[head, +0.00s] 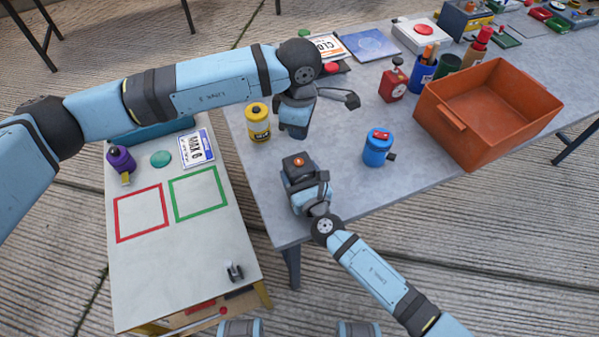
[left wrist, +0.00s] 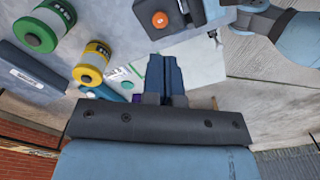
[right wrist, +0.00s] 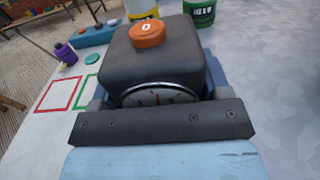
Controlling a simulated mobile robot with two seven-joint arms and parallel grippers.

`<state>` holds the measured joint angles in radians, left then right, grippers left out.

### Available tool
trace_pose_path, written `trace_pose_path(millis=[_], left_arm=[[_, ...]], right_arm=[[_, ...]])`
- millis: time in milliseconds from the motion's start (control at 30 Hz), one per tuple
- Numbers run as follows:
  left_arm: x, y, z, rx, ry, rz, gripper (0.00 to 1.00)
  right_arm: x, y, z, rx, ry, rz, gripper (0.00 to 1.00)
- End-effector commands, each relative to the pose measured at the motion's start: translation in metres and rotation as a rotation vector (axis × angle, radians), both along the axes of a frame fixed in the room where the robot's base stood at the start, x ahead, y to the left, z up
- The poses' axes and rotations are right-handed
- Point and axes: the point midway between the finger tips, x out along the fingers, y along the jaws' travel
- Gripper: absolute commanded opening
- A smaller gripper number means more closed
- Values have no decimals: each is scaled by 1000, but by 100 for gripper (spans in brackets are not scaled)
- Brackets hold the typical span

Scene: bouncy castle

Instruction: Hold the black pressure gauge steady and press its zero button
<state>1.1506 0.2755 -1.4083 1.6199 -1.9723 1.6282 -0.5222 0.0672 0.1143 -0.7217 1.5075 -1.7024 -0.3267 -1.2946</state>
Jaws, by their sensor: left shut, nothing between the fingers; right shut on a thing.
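The black pressure gauge (head: 295,172) stands on the grey table near its front left corner. Its orange zero button (head: 298,161) is on top and also shows in the left wrist view (left wrist: 160,19). In the right wrist view the gauge body (right wrist: 155,62) fills the middle, with its dial (right wrist: 158,97) partly hidden below and the button (right wrist: 146,33) marked 0. My right gripper (head: 308,189) is shut on the gauge, a finger at each side. My left gripper (head: 296,132) is shut and empty, pointing down, apart from the button and farther back.
A yellow canister (head: 258,122) stands left of my left gripper. A blue device (head: 377,150) with a red top and an orange crate (head: 455,134) are to the right. A lower side table (head: 200,260) with red and green squares is at left. The table's front edge is close.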

Motion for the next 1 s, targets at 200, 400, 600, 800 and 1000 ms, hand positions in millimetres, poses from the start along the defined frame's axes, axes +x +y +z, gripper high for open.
trace_pose_path(millis=[200, 400, 600, 800, 1000], left_arm=[[0, 0, 0, 0, 0, 0, 0], [-4, -4, -6, -90, -20, -12, 0], [-10, -13, -10, -368, -132, -34, 0], [-9, -8, 2, -596, -290, -38, 0], [-6, -1, 11, -690, -384, -39, 0]], right_arm=[[0, 0, 0, 0, 1, 0, 34], [0, 0, -1, 0, 1, 0, 34], [0, 0, -1, 0, 1, 0, 34], [0, 0, 0, 0, 1, 0, 34], [0, 0, 0, 0, 1, 0, 34]])
